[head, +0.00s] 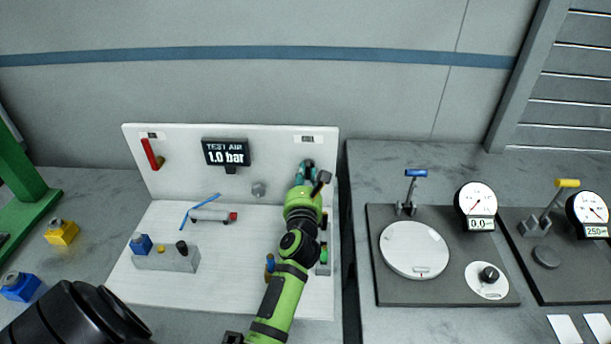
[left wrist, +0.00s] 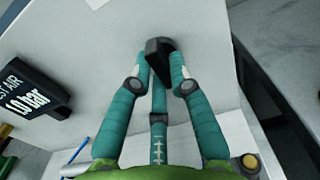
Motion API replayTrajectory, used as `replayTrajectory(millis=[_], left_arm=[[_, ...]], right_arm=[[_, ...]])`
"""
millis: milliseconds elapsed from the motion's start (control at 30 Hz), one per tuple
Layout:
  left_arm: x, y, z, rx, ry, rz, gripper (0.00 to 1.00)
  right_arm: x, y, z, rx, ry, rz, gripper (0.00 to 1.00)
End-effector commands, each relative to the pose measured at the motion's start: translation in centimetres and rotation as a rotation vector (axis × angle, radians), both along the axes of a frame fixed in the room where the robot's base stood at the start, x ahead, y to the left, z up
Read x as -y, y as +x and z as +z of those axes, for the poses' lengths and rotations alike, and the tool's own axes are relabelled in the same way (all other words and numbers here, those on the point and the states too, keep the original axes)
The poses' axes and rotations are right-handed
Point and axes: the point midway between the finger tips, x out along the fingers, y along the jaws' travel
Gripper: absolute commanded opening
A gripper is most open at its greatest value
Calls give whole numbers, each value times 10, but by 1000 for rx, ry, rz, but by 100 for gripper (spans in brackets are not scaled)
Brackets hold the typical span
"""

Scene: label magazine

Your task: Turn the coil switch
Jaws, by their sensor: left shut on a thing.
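The coil switch shows in the left wrist view as a black knob (left wrist: 158,46) on the white upright panel (head: 280,150). My left gripper (head: 306,166) reaches the right part of that panel, below a small label plate (head: 307,139). In the left wrist view its teal fingers stand on either side of the knob, shut on it. In the head view the gripper hides the knob. The knob's exact turned position is hard to tell. My right gripper is not in view.
A "TEST AIR 1.0 bar" display (head: 226,152) and a red lever (head: 150,153) are on the panel's left. A grey block (head: 167,260) and a small cylinder (head: 212,216) are on the white base. Gauge stations with a round plate (head: 414,250) stand right.

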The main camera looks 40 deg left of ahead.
Motion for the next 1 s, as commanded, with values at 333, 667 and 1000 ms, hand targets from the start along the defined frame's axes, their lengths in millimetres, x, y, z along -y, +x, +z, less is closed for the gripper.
replayTrajectory(millis=[333, 667, 1000], left_arm=[[0, 0, -1, 5, -14, 0, 0], [0, 0, -1, 4, -10, 0, 44], [-1, 0, 22, 11, -4, 0, 44]], right_arm=[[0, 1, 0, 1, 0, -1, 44], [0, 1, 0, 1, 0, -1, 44], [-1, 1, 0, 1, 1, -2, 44]])
